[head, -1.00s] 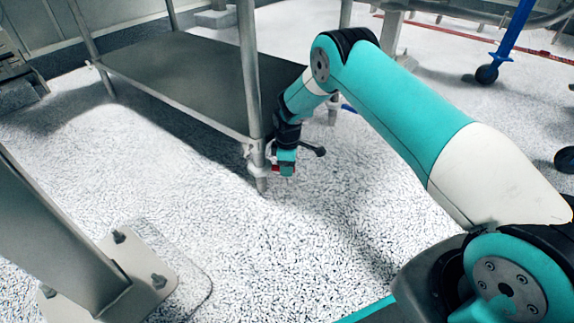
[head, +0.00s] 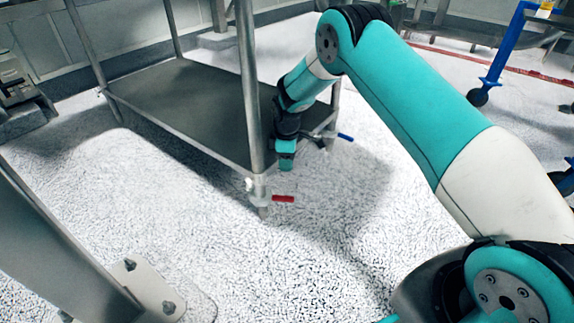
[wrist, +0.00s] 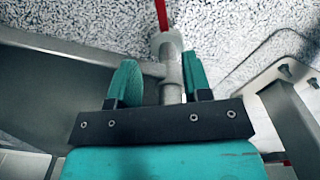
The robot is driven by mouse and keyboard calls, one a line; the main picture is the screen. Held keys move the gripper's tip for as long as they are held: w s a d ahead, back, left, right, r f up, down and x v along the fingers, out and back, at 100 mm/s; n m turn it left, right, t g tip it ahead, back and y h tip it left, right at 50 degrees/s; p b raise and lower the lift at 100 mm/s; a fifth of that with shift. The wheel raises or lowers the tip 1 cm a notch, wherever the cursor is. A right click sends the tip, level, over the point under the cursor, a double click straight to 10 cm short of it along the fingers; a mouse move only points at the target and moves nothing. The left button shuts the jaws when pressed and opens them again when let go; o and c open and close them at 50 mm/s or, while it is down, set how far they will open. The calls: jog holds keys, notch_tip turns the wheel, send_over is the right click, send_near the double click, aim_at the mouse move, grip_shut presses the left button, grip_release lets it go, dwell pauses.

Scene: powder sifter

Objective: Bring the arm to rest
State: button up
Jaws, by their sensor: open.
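My gripper (head: 286,163) hangs at the near right corner of the low metal table, at the end of my teal and white arm. In the wrist view its two teal fingers (wrist: 159,68) are spread apart with nothing held. A metal pipe with a valve (wrist: 171,82) shows beyond and between the fingers. The valve's red handle (head: 283,198) points right in the head view, below and apart from the gripper. It also shows at the top of the wrist view (wrist: 161,14).
The metal table (head: 190,105) has a bare dark shelf and upright posts close to my arm. A blue handle (head: 345,137) lies just right of the gripper. A bolted steel post (head: 55,245) stands at the near left. Speckled floor (head: 330,245) is open in front.

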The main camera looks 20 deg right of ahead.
jog(key=shift+r, duration=0.55)
jog(key=s+a+r+m+y+p, duration=0.1)
jog(key=s+a+r+p, duration=0.3)
jog(key=r, duration=0.6)
jog(key=s+a+r+m, duration=0.1)
jog(key=s+r, duration=0.4)
jog(key=r, duration=0.4)
jog(key=s+a+r+m+y+p, duration=0.1)
jog(key=s+a+r+p, duration=0.3)
jog(key=r, duration=0.6)
jog(key=s+r+m+y+p, duration=0.1)
jog(key=s+r, duration=0.3)
jog(key=s, duration=0.5)
jog(key=s+a+r+p, duration=0.15)
jog(key=s+r, duration=0.25)
jog(key=s, duration=0.4)
jog(key=s+r+m+y+p, duration=0.15)
jog(key=s+r, duration=0.25)
jog(key=s, duration=0.5)
notch_tip(320, 180, up, 38)
jog(key=w+p, duration=0.1)
jog(key=p, duration=3.6)
jog(key=shift+p, duration=0.35)
